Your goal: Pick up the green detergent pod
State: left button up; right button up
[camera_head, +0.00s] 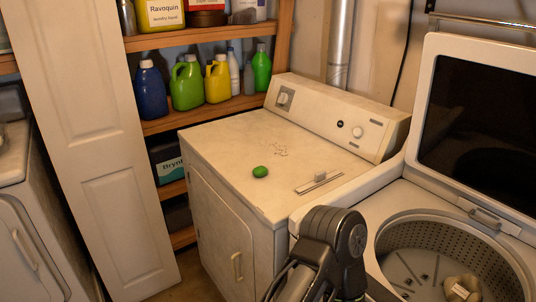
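A dark grey link of one of my arms rises from the bottom middle of the view, in front of the dryer and to the right of the pod. No gripper fingers of mine show, so neither gripper can be placed relative to the pod.
An open washer drum (445,262) with a beige item (462,288) inside is at right, its lid (480,120) raised. A control panel (335,115) backs the dryer. Shelves hold blue (151,92), green (186,84) and yellow (217,80) bottles. The dryer top around the pod is mostly clear.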

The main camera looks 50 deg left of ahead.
aim_at(260, 171)
jog(key=k+j, duration=0.1)
jog(key=j, duration=0.3)
jog(key=k+j, duration=0.1)
jog(key=j, duration=0.75)
jog(key=k+j, duration=0.15)
jog(key=j, duration=0.25)
jog(key=k+j+z, duration=0.1)
jog(key=j, duration=0.35)
